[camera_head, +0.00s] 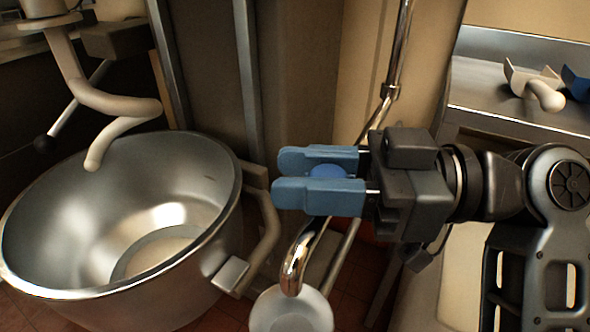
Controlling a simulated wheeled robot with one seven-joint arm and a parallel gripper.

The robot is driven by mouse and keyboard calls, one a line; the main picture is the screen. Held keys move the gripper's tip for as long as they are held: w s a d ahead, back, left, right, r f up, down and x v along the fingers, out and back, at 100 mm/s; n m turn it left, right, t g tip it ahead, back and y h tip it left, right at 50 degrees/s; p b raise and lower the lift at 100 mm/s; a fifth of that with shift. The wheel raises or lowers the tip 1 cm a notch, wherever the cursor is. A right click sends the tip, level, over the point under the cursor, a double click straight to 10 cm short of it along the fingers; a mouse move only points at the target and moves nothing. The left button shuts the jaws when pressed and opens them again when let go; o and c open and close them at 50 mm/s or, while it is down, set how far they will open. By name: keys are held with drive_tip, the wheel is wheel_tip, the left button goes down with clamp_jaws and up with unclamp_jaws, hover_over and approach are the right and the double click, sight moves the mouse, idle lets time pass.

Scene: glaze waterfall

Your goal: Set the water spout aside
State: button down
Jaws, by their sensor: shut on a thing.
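The water spout (297,256) is a chrome pipe that comes down from the top of the picture and ends in a curved nozzle. My gripper (320,180) has two blue fingers, one above the other, reaching in from the right across the pipe. It is shut on a rounded blue piece (327,172) that shows between the fingers and seems to be the spout's grip. The fingers and gripper body hide the middle of the pipe and where the blue piece joins it. The nozzle points down over a white round vessel (291,314), cut off at the bottom edge.
A large open steel bowl (228,205) with a side handle (268,235) stands at left. A beige mixing hook (100,98) hangs over it. A steel counter (500,88) at right holds a cream-handled tool (540,92) and a blue piece (577,84).

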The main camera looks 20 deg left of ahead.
drive_tip(key=shift+d, duration=0.2)
drive_tip(key=c, duration=1.1)
unclamp_jaws()
drive_tip(key=shift+d, duration=0.15)
drive_tip(key=o, duration=0.3)
drive_tip(key=v, duration=0.7)
drive_tip(key=shift+d, duration=0.3)
